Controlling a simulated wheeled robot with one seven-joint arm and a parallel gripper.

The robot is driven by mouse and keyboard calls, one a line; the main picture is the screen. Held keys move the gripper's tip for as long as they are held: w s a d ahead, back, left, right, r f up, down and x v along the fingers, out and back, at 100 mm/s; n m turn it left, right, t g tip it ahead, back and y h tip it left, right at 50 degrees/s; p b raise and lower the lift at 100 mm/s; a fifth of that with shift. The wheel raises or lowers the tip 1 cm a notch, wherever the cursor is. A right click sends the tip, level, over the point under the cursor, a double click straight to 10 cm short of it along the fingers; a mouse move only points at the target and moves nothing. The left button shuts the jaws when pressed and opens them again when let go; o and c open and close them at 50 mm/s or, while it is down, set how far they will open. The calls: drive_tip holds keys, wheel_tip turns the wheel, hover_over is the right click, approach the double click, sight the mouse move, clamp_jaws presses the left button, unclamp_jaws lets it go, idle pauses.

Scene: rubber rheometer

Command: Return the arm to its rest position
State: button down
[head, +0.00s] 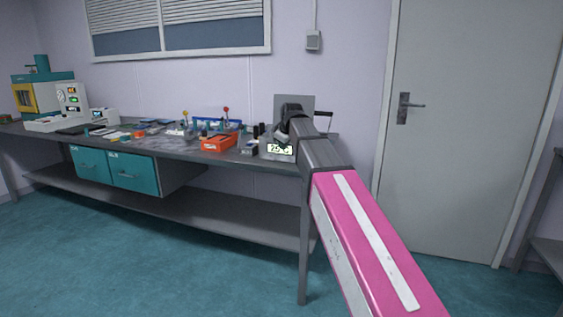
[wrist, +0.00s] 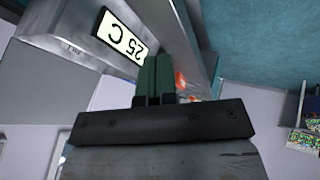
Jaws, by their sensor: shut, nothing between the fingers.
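My arm reaches from the lower right of the head view to the right end of the bench (head: 225,164). My gripper (wrist: 156,62) shows in the wrist view with its two dark green fingers side by side, shut and empty. In the head view the fingers cannot be made out behind the dark end of my arm. The gripper is close to a grey device with a lit display reading 25 C (head: 281,149). That display appears turned over at the upper left of the wrist view (wrist: 122,37). I cannot tell whether the fingers touch the device.
An orange tray (head: 218,144) and small tools lie left of the device. A teal and yellow machine (head: 45,92) stands at the bench's far left. Teal drawers (head: 133,173) hang below the benchtop. A closed door (head: 460,130) is at the right. The floor in front is clear.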

drive_tip(key=s+d+f+m+g+h, duration=0.1)
drive_tip(key=s+d+f+m, duration=0.15)
drive_tip(key=f, duration=0.55)
drive_tip(key=s+d+f+m+g, duration=0.1)
drive_tip(key=s+d+f, duration=0.25)
drive_tip(key=f, duration=0.35)
drive_tip(key=s+d+f+m+g, duration=0.2)
drive_tip(key=s+d+f+m, duration=0.2)
drive_tip(key=s+f, duration=0.8)
drive_tip(key=s+d+f+m+g+h, duration=0.1)
drive_tip(key=s+d+f+m, duration=0.3)
drive_tip(key=s+d+f, duration=0.4)
drive_tip(key=s+f+g, duration=0.1)
drive_tip(key=s+f, duration=0.2)
drive_tip(key=f, duration=0.3)
drive_tip(key=shift+s+d+f, duration=0.15)
drive_tip(key=shift+s+f, duration=0.05)
drive_tip(key=shift+s, duration=0.15)
